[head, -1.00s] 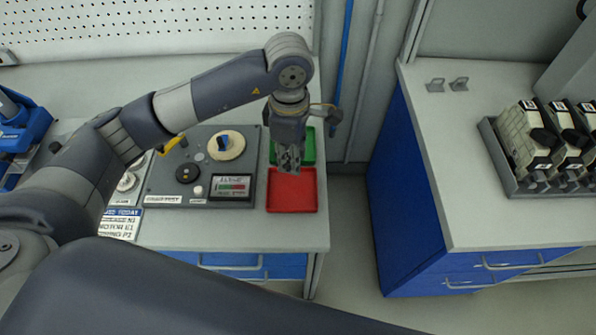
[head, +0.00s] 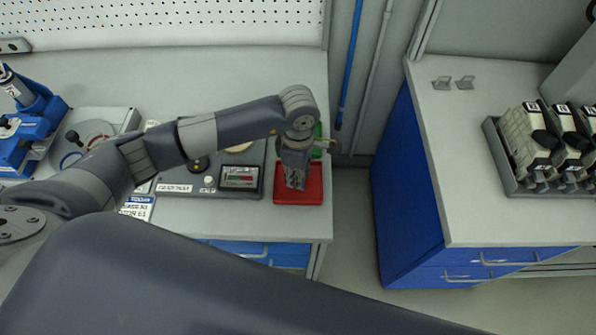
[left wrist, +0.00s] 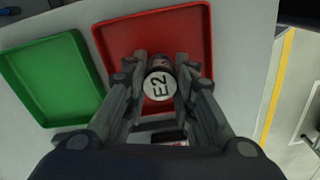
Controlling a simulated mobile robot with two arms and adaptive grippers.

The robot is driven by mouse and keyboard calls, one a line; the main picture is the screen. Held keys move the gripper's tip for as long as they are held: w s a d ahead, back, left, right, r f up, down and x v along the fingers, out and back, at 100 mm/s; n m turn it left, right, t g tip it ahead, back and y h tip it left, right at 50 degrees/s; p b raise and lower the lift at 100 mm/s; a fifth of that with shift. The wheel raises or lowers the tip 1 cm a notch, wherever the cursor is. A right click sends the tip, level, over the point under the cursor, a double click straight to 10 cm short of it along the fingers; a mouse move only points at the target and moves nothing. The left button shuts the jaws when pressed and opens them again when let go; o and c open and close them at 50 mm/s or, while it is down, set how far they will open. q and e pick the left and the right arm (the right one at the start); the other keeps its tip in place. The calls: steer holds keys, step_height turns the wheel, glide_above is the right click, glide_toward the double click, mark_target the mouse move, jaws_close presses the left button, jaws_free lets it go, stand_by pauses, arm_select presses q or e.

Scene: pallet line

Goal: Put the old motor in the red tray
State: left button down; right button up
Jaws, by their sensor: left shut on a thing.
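The motor (left wrist: 158,86) shows in the left wrist view as a dark cylinder with a white round end marked E2. My left gripper (left wrist: 160,72) is shut on it, one finger on each side. In the head view my left gripper (head: 295,180) points down over the red tray (head: 314,194) and hides the motor. The red tray also shows in the left wrist view (left wrist: 197,30), behind the motor. I cannot tell whether the motor touches the tray floor. My right gripper is in neither view.
A green tray (left wrist: 48,78) lies beside the red one. A test panel (head: 175,207) with a meter (head: 239,178) sits left of the trays. A gap separates this bench from the right bench (head: 455,150), which holds a rack of units (head: 512,180).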

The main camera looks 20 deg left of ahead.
arm_select(q)
steer(key=shift+f, duration=0.2)
steer(key=c, duration=1.5)
jaws_free()
steer(key=shift+c, duration=0.2)
steer(key=shift+o, duration=1.1)
steer(key=shift+r, duration=0.1)
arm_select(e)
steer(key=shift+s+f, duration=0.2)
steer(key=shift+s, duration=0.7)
arm_select(q)
steer(key=shift+r, duration=0.1)
step_height(320, 180, up, 12)
steer(key=b, duration=0.4)
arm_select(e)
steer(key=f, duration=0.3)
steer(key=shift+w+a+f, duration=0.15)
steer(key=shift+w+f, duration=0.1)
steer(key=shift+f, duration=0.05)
